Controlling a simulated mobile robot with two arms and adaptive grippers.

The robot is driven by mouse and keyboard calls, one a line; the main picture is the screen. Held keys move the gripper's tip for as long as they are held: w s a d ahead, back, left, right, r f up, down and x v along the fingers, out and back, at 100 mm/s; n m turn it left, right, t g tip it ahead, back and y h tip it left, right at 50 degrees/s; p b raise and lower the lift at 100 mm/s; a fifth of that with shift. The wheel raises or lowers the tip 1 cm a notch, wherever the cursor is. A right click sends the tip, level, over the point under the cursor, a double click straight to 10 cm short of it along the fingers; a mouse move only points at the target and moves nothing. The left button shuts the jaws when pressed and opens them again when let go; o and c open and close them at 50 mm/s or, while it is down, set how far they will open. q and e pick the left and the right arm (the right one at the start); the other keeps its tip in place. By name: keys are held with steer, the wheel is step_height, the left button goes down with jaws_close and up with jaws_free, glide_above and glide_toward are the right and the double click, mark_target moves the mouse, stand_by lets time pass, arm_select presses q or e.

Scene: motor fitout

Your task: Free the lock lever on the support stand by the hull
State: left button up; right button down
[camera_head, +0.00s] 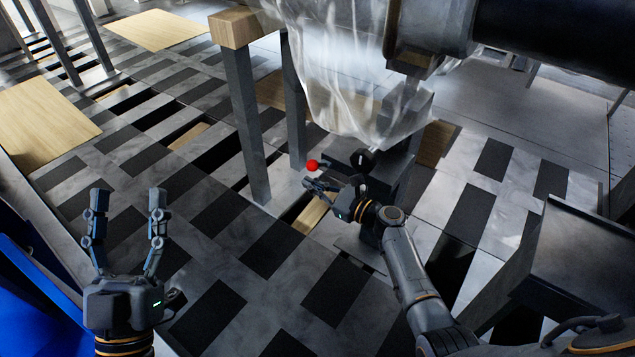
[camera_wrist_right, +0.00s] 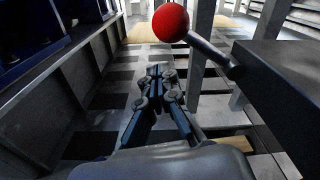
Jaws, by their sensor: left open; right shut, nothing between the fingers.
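The lock lever shows as a red ball knob (camera_head: 312,165) on a short dark rod at the support stand (camera_head: 398,165), below the plastic-wrapped part. In the right wrist view the red knob (camera_wrist_right: 170,23) is large and close, its grey rod (camera_wrist_right: 212,52) running down right to the dark stand (camera_wrist_right: 282,75). My right gripper (camera_head: 311,184) is just below the knob in the head view. In the wrist view its fingers (camera_wrist_right: 158,72) are together and empty, apart from the knob. My left gripper (camera_head: 128,192) is open and empty, far to the left over the floor.
Grey posts, one with a wooden block (camera_head: 233,27) on top, stand behind the knob. Clear plastic sheeting (camera_head: 350,75) hangs above the stand. A grey metal box (camera_head: 580,260) is at right. The floor has dark openings and light panels.

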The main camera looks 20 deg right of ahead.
arm_select(q)
steer(key=w+f+g+y+p, duration=0.1)
steer(key=w+f+g+p, duration=0.1)
steer(key=f+g, duration=0.3)
steer(key=shift+w+f+y, duration=0.4)
steer(key=shift+w+f, duration=0.2)
steer(key=shift+f, duration=0.8)
arm_select(e)
steer(key=v, duration=0.9)
steer(key=shift+s+d+f, duration=0.3)
steer(key=shift+f, duration=0.15)
arm_select(q)
steer(key=shift+d, duration=0.1)
